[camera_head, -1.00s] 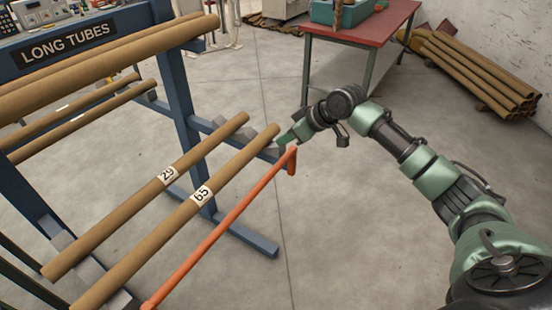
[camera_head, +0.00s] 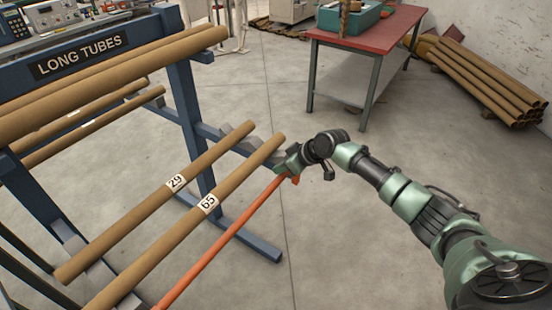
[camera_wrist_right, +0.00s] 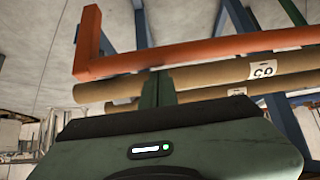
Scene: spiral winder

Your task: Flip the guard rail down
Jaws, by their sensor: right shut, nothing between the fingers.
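The orange guard rail (camera_head: 225,240) runs along the front of the blue tube rack (camera_head: 189,110), beside the tube labelled 65. Its far end has a short bent arm, seen close up in the right wrist view (camera_wrist_right: 88,42). My right gripper (camera_head: 283,168) is at the rail's far end and partly covers it. In the right wrist view its shut green fingers (camera_wrist_right: 158,88) point toward the rail and hold nothing. Whether they touch the rail I cannot tell. My left gripper is in neither view.
Cardboard tubes 29 (camera_head: 150,200) and 65 (camera_head: 180,225) lie on the rack's lower arms. A red-topped table (camera_head: 385,27) stands behind. More tubes (camera_head: 490,80) are stacked at the right wall. The floor right of the rack is clear.

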